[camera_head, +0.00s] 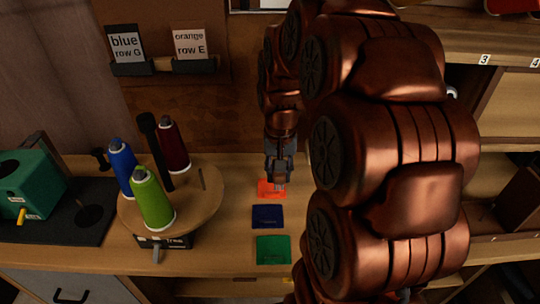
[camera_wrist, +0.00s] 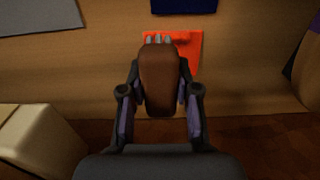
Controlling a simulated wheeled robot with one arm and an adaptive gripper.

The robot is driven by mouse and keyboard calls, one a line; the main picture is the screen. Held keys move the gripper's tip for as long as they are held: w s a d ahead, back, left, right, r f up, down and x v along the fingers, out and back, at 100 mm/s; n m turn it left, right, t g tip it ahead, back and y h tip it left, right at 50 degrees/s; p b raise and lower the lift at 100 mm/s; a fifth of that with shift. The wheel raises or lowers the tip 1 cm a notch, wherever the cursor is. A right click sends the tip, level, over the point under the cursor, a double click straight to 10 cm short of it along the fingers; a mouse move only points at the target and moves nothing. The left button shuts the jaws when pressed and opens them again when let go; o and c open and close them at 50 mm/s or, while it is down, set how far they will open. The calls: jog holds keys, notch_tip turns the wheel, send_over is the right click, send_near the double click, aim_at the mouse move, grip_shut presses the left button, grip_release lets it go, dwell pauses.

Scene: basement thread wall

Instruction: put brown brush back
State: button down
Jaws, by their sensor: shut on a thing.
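The brown brush (camera_wrist: 158,85) is between the fingers of my gripper (camera_wrist: 158,100) in the wrist view, with its pale tip pointing at an orange-red square (camera_wrist: 190,50). My gripper (camera_head: 278,178) is shut on the brush. In the head view my gripper is low over the orange-red square (camera_head: 271,190) on the wooden bench, and the brush cannot be made out clearly there. Whether the brush touches the square cannot be told.
A dark blue square (camera_head: 267,216) and a green square (camera_head: 273,249) lie in front of the orange-red one. A round wooden stand (camera_head: 205,207) with blue, green and dark red thread cones is to the left. A teal box (camera_head: 28,187) sits farther left. Numbered shelves (camera_head: 500,105) are at right.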

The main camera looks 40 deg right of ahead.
jog(key=w+d, duration=0.1)
jog(key=w, duration=0.2)
jog(key=w+d, duration=0.2)
jog(key=w, duration=0.1)
jog(key=w+d+f+p, duration=0.1)
jog(key=w+d, duration=0.1)
jog(key=w, duration=0.1)
jog(key=shift+w+d, duration=0.1)
jog(key=shift+w, duration=0.25)
jog(key=shift+f, duration=1.75)
jog(key=shift+f, duration=0.2)
jog(key=c, duration=0.8)
grip_release()
jog(key=shift+c, duration=0.2)
notch_tip(320, 180, up, 12)
jog(key=shift+r, duration=0.2)
